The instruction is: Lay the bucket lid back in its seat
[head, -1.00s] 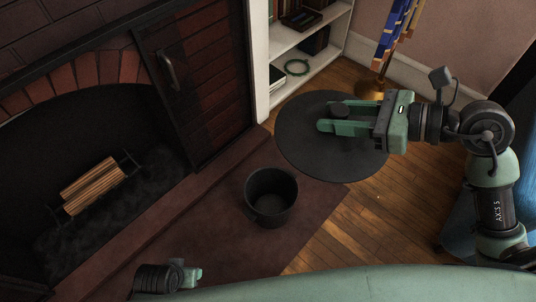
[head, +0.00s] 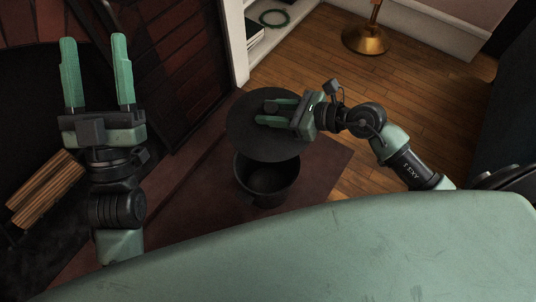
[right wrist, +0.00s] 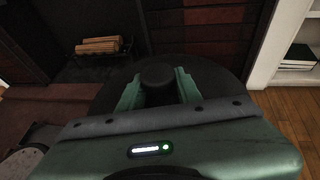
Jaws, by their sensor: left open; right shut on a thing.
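The bucket lid (head: 245,128) is a dark round disc with a knob (head: 271,107). My right gripper (head: 270,113) is shut on the knob and holds the lid above and behind the bucket. The lid also shows in the right wrist view (right wrist: 213,72), with its knob (right wrist: 157,74) between the fingers. The dark open bucket (head: 268,181) stands upright on the hearth; the lid hides part of its far rim. Whether lid and rim touch I cannot tell. My left gripper (head: 97,75) is open and empty at the left, in front of the fireplace.
Logs (head: 45,187) lie in the fireplace at the left. A brass lamp base (head: 365,39) stands on the wood floor, which is clear at the right.

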